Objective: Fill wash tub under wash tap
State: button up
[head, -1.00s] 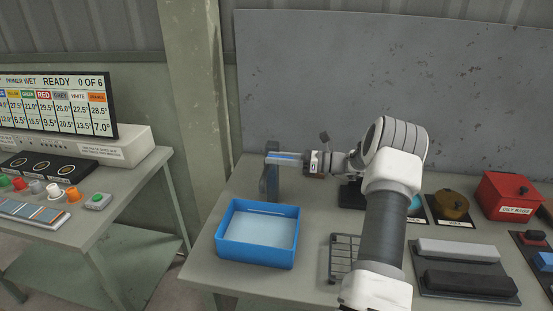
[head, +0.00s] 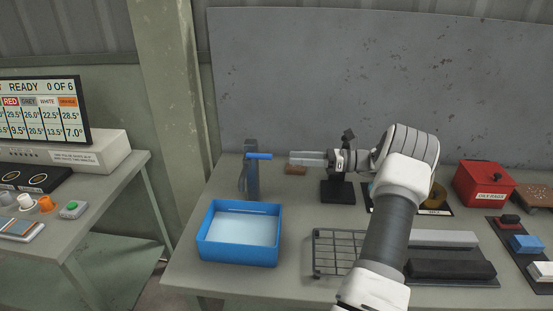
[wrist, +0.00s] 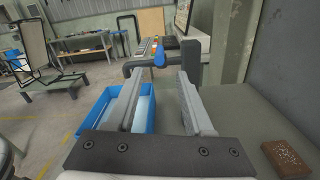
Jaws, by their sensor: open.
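The blue wash tub (head: 205,233) stands on the bench below the wash tap. A pale, flat surface shows inside it; it looks like water, but I cannot be sure. The grey wash tap (head: 252,182) stands behind the tub, with a blue lever (head: 259,156) pointing right. No stream is clearly visible. My gripper (head: 292,157) is open and empty, just right of the lever and apart from it. In the wrist view, the lever (wrist: 159,55) lies ahead between the fingers, and the tub (wrist: 93,112) sits lower left, partly hidden by a finger.
A wire rack (head: 335,252) lies right of the tub. A brown block (head: 296,169) lies behind my gripper. Dark and grey bars (head: 450,269), a red box (head: 485,184) and other items fill the right side. A grey panel (head: 340,80) backs the bench.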

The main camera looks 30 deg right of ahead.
jog(key=shift+v, duration=2.3)
jog(key=shift+d, duration=0.1)
